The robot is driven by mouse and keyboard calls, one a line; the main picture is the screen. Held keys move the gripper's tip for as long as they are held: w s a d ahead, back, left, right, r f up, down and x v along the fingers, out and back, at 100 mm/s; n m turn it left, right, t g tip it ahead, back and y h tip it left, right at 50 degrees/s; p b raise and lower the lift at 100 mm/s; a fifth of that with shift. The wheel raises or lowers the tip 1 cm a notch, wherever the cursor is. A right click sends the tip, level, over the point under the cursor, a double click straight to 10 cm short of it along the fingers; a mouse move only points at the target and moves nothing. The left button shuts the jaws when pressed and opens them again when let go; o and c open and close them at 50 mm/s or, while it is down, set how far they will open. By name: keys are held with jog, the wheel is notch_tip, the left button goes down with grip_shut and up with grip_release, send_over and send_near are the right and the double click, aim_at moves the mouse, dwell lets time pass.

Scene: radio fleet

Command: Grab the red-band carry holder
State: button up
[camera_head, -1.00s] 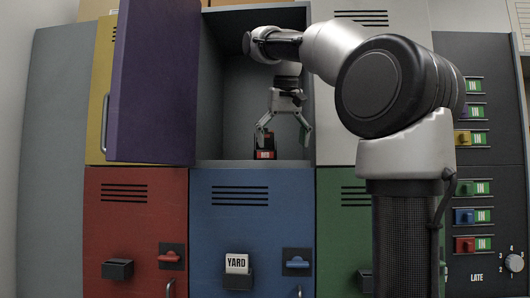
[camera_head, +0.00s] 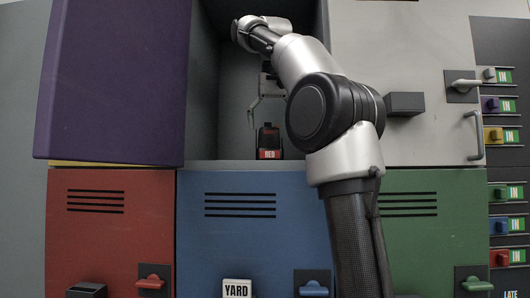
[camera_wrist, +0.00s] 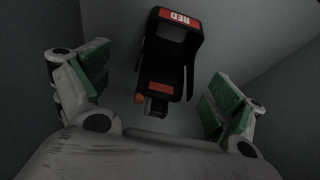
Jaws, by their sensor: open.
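The red-band carry holder (camera_head: 269,142) is black with a red band lettered RED. It stands on the floor of the open locker compartment (camera_head: 231,165). In the wrist view the holder (camera_wrist: 172,50) shows from above, between and beyond my fingers, with a black and orange item in or on it. My gripper (camera_wrist: 154,90) is open, its green-padded fingers apart on either side and not touching the holder. In the head view my gripper (camera_head: 268,108) is inside the compartment, behind or above the holder, and my arm hides part of it.
The purple door (camera_head: 115,80) stands open at the left of the compartment. The compartment's walls are close around my arm. A light grey locker door (camera_head: 420,60) with a handle is at right. Below are red (camera_head: 110,235), blue (camera_head: 240,235) and green (camera_head: 430,235) lockers.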

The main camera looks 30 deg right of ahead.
aim_at(269, 150)
jog(key=shift+w+d+f, duration=0.2)
jog(key=shift+w+f, duration=0.3)
jog(key=shift+f, duration=0.05)
jog(key=x, duration=0.4)
jog(key=a+x, duration=0.1)
jog(key=x, duration=0.1)
jog(key=shift+f, duration=0.4)
jog(key=shift+c, duration=0.4)
jog(key=c, duration=1.1)
